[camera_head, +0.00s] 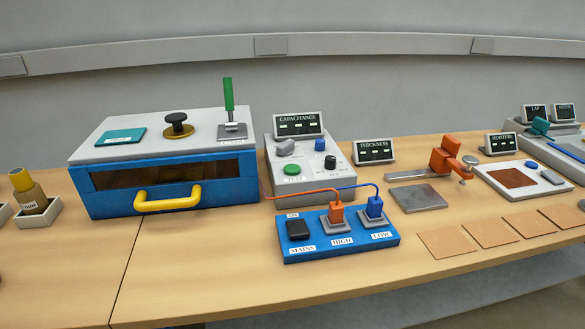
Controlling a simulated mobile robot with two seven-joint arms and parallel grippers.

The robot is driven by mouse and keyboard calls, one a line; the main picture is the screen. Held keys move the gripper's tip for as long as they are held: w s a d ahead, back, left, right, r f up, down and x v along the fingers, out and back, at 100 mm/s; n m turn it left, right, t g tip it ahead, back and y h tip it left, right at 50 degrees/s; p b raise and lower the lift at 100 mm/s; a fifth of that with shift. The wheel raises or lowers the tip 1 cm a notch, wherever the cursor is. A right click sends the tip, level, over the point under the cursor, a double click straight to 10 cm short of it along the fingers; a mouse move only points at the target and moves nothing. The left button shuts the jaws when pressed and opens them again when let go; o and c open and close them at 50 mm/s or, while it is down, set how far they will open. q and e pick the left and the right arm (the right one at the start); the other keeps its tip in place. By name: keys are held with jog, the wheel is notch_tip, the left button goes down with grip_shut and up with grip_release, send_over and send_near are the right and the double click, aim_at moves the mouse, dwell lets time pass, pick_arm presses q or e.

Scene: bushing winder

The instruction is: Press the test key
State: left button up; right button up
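The test key is a round green button (292,169) on the sloped top of the grey capacitance meter (310,180), with a "TEST" label in front of it. The meter's display (298,124) reads "CAPACITANCE" above several dashes. A grey knob (284,147) and a dark knob (330,162) sit on the same panel. An orange lead and a blue lead run from the meter to the orange plug (336,211) and blue plug (375,207) on the blue board (340,245). Neither of my grippers shows in the head view.
A blue oven-like box (110,205) with a yellow handle (167,197) and an upright green lever (229,95) stands left of the meter. A thickness gauge (445,158) and several brown sheets (446,242) lie right. The front left bench is clear.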

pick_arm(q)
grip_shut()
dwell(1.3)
